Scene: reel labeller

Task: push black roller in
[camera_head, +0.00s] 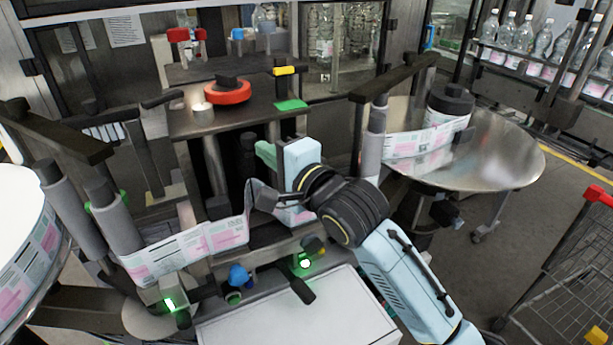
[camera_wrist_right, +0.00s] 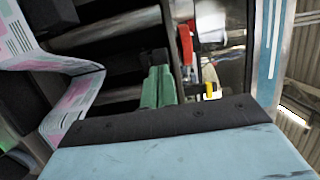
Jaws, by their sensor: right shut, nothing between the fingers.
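The black roller (camera_head: 248,148) is a dark upright cylinder in the middle of the labelling machine, partly hidden in shadow. My right gripper (camera_head: 264,151) is beside it, on its right, with green fingers shut and empty. In the right wrist view the green fingers (camera_wrist_right: 157,88) are together, and their tips are close to a dark block-like part (camera_wrist_right: 153,57) that looks like the roller. I cannot tell whether they touch it. My left gripper is not in view.
The label strip (camera_head: 185,250) runs across the machine's front below my right gripper. A red disc (camera_head: 228,93) sits on the machine top. A steel round table (camera_head: 490,150) with a label reel (camera_head: 430,138) stands right. Green lamps (camera_head: 305,263) glow at the front.

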